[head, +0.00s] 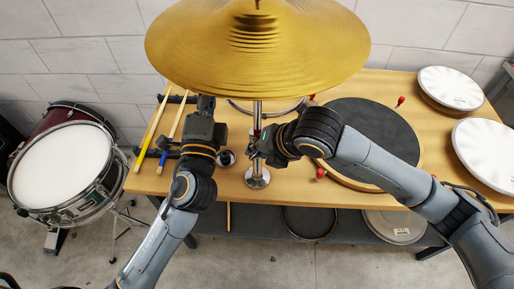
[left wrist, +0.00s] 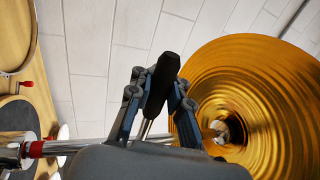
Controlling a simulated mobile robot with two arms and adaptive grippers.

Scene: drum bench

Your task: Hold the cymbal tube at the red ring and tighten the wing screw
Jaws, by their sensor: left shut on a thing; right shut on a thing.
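The gold cymbal (head: 258,45) tops an upright chrome cymbal tube (head: 257,110) on the bench; the cymbal also fills the right of the left wrist view (left wrist: 255,100). My right gripper (head: 257,148) is shut at the tube, just below a reddish spot; its fingers partly hide the tube. The red ring (left wrist: 36,149) shows on the tube in the left wrist view. My left gripper (head: 204,120) is left of the tube, apart from it, partly under the cymbal. Its fingers (left wrist: 158,95) are shut on a black tapered piece (left wrist: 161,72) with a bright rod below. I cannot make out the wing screw.
The wooden bench (head: 150,183) carries drumsticks (head: 154,130) at left, a round black pad (head: 370,135) and white drum heads (head: 451,87) at right. A red drum with white head (head: 62,165) stands left of the bench. A small black round item lies near the tube.

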